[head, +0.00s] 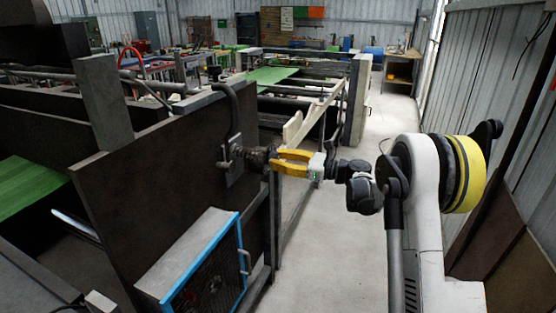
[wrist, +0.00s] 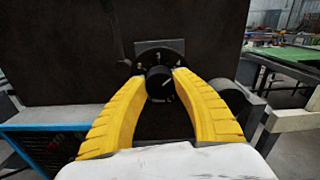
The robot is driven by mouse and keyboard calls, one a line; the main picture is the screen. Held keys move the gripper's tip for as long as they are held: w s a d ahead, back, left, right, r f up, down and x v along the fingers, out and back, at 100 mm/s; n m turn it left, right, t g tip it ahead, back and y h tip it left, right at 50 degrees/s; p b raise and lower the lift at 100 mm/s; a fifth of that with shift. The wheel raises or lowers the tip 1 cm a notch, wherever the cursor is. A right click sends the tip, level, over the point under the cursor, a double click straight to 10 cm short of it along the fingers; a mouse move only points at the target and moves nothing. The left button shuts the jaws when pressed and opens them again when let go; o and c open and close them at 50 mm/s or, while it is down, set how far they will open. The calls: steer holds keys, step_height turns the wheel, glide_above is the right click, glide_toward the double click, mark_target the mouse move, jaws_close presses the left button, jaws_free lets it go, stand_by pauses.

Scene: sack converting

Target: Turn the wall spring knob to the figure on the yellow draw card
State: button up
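The black spring knob (wrist: 158,84) sits on a dark round dial on the brown upright panel. A pale pointer line on the knob slants toward the upper right. In the head view my gripper (head: 276,160) reaches the knob (head: 257,158) from the right. I cannot make out the yellow draw card in either view.
A blue-framed mesh box (head: 205,270) stands below the knob, left of my gripper. Machine rails and a green sheet (head: 268,76) lie beyond. The concrete floor (head: 345,215) at right is clear.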

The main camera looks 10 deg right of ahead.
steer(key=o, duration=0.5)
steer(key=shift+a, duration=0.1)
steer(key=v, duration=1.2)
